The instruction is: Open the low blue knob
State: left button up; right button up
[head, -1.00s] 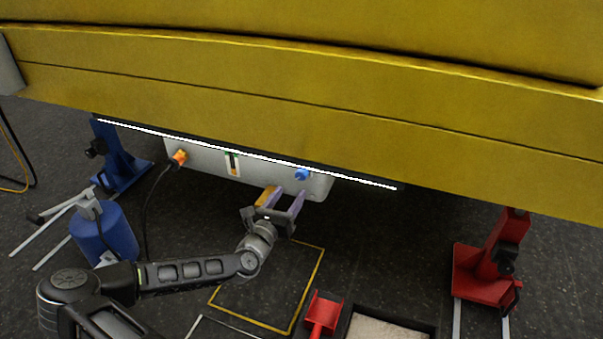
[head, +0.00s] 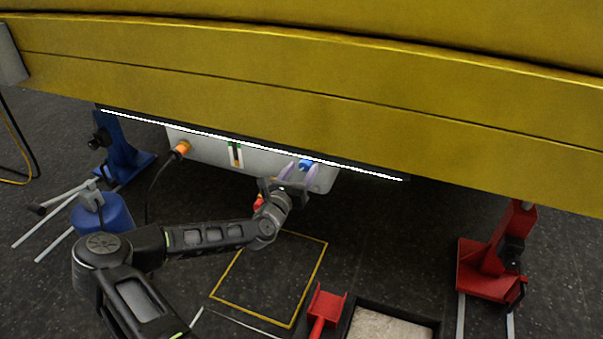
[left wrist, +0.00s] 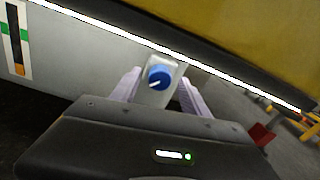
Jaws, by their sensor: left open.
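The blue knob (head: 306,164) sits on the right part of a light grey box (head: 206,149) under the yellow boom (head: 300,90). In the left wrist view the knob (left wrist: 159,77) is round with a white pointer line, on a pale plate. My left gripper (head: 298,172) is open, its two pale purple fingers pointing at the box. In the left wrist view the fingers (left wrist: 157,92) stand on either side of the knob. I cannot tell whether they touch it. My right gripper is not in view.
An orange connector (head: 182,148) with a black cable is on the box's left. A gauge strip (head: 236,153) is beside it. A lit white strip (head: 250,145) runs just above. Blue (head: 120,150) and red (head: 490,260) stands flank the area. A yellow floor outline (head: 270,278) lies below.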

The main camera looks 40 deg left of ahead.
pick_arm(q)
jog(key=shift+w, duration=0.3)
grip_shut()
dwell(0.5)
